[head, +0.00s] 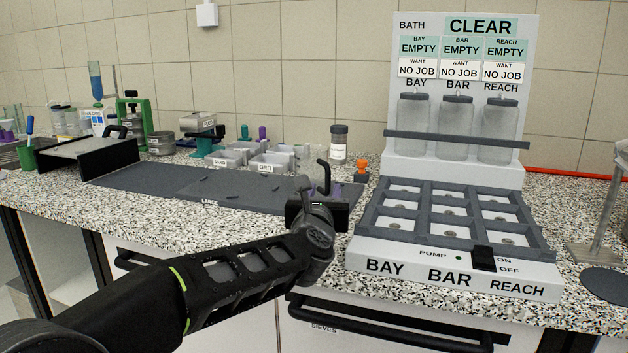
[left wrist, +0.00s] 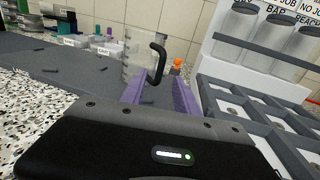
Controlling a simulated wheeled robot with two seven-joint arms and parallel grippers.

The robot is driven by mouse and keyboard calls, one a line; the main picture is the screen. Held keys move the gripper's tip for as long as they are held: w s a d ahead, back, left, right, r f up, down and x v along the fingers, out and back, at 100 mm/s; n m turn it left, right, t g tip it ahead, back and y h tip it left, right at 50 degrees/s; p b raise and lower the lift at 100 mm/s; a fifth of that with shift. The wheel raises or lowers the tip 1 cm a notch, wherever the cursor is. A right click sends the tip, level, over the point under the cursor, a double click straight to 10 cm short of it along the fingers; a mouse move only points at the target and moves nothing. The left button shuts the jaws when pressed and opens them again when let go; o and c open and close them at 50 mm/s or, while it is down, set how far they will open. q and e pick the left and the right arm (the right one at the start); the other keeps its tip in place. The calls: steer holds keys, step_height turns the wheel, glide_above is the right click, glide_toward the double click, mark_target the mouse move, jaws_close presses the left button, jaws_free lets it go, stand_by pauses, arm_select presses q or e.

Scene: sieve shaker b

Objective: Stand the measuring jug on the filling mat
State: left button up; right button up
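The measuring jug (left wrist: 138,62) is a clear vessel with a black hooked handle; it stands upright just beyond my left gripper in the left wrist view. In the head view its black handle (head: 323,176) shows above my gripper, and its clear body is faint and partly hidden. My left gripper (left wrist: 160,88) has its purple fingers apart, with the handle between or just beyond them; I see no finger closed on it. The gripper also shows in the head view (head: 320,192). A dark round mat (head: 606,281) lies at the right edge, possibly the filling mat. My right gripper is out of view.
The bath station (head: 455,285) with its grid of compartments stands close to the right of my gripper. A dark flat mat (head: 140,185), grey trays (head: 268,163), a lidded jar (head: 338,145) and an orange item (head: 361,172) lie left and behind. A metal post (head: 607,215) rises by the round mat.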

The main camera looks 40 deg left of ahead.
mark_target(328, 181)
arm_select(q)
steer(key=shift+x, duration=1.3)
steer(key=shift+p+x, duration=0.3)
steer(key=shift+x, duration=2.35)
steer(key=shift+d, duration=0.1)
jaws_close()
